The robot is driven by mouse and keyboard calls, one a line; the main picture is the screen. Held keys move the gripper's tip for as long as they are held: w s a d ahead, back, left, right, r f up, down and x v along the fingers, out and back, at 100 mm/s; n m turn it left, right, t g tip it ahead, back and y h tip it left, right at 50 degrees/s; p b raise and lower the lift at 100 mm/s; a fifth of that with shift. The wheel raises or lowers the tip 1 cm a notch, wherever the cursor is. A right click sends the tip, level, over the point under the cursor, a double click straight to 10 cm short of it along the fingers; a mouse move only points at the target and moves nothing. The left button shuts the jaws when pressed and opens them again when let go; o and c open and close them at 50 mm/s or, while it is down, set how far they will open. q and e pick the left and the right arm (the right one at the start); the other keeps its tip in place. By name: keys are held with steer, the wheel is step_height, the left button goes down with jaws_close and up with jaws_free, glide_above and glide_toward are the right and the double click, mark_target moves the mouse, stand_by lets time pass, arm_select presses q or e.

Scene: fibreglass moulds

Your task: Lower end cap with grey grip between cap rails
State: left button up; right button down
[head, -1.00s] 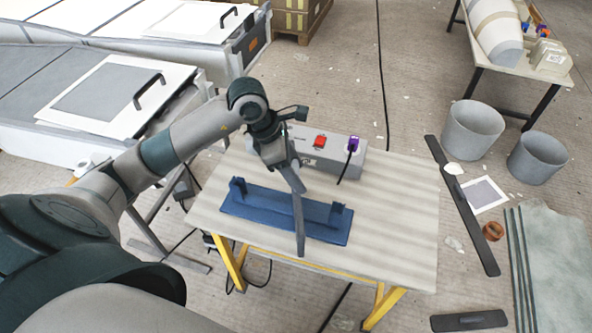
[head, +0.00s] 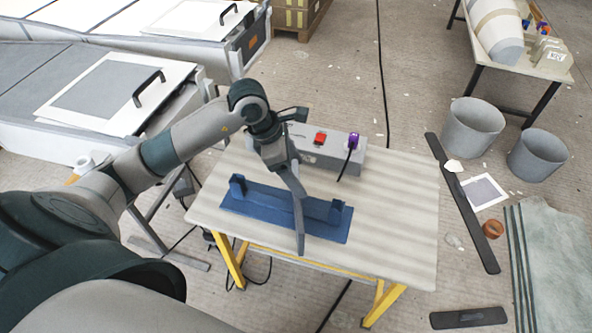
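My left gripper (head: 299,225) hangs over a blue piece (head: 270,205) on the work table (head: 400,225). The blue piece is a long flat base with a short upright near each end. The long grey fingers point down and cross the base's middle in this view, between the uprights. The fingers overlap, so I cannot tell whether they are open or shut, or whether they touch the blue piece. My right gripper is out of view.
A grey box (head: 325,150) with a red switch and purple plug stands at the table's back. White moulds (head: 100,95) with black handles stand left. Two grey buckets (head: 473,128) and a long dark strip (head: 462,205) are right. The table's right part is clear.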

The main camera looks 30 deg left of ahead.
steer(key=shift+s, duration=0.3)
arm_select(q)
steer(key=shift+r, duration=0.1)
steer(key=shift+v, duration=1.15)
steer(key=b+v, duration=0.2)
steer(key=v, duration=0.7)
steer(key=shift+r, duration=0.4)
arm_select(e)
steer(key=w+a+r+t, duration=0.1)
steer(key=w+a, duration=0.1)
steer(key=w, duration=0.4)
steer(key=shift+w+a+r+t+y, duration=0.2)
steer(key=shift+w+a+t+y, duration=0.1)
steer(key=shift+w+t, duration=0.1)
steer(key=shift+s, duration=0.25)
